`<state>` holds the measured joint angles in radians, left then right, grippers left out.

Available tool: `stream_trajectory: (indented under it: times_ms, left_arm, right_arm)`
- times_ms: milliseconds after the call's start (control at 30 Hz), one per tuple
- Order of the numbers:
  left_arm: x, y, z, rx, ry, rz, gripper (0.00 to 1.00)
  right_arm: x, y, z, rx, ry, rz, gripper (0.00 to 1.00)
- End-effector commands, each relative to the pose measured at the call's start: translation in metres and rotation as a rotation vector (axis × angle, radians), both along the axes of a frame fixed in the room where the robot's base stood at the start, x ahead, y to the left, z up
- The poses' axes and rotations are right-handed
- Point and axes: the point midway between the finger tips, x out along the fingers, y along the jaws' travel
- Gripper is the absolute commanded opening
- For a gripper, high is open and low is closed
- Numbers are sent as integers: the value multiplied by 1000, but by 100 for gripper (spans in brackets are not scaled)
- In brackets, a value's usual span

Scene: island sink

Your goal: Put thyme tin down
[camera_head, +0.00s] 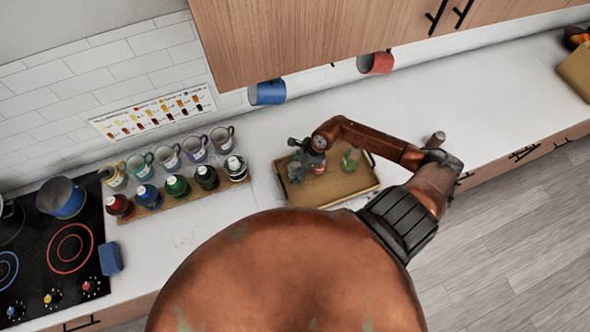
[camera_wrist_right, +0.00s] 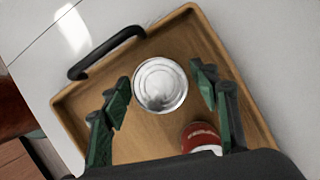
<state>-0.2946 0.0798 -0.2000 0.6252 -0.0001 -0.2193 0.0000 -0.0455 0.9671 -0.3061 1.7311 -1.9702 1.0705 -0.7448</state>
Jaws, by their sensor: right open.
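My right gripper (camera_head: 298,170) is over the left end of a wooden tray (camera_head: 335,193) on the counter. In the right wrist view my right gripper (camera_wrist_right: 162,95) is open, with one green finger on each side of a round tin with a silver lid (camera_wrist_right: 160,85). The tin stands upright on the tray (camera_wrist_right: 85,105), with gaps to both fingers. Its label is hidden from above, so I cannot read whether it is thyme. A red-labelled tin (camera_wrist_right: 201,138) stands close by, nearer the palm; it also shows in the head view (camera_head: 317,167). My left gripper is out of view.
A green container (camera_head: 350,158) stands on the tray's right part. Left of the tray is a wooden rack (camera_head: 150,210) with several bottles, and several mugs behind it. A stove with a blue pot (camera_head: 62,197) is far left.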

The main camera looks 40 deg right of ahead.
Motion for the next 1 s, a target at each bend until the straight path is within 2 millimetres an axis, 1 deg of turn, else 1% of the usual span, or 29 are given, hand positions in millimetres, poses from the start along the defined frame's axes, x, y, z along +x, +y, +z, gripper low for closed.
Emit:
stream_trajectory:
  times_ms: [233,267,367,467,700,800,900,1000]
  left_arm:
    - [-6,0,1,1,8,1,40]
    - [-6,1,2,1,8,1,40]
    - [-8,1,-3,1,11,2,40]
    - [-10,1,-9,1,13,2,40]
    - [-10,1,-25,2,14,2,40]
    - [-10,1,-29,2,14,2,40]
    - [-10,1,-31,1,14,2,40]
    - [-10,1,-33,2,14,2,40]
  right_arm:
    - [0,0,2,0,0,0,55]
    - [0,0,3,0,0,0,55]
    - [-2,-4,10,-3,-3,2,55]
    - [-6,-10,25,-5,-2,3,55]
    - [-18,-26,71,-6,0,3,55]
    - [-22,-31,88,-5,0,1,55]
    - [-25,-35,100,-4,0,-1,55]
    - [-26,-37,108,-2,0,1,55]
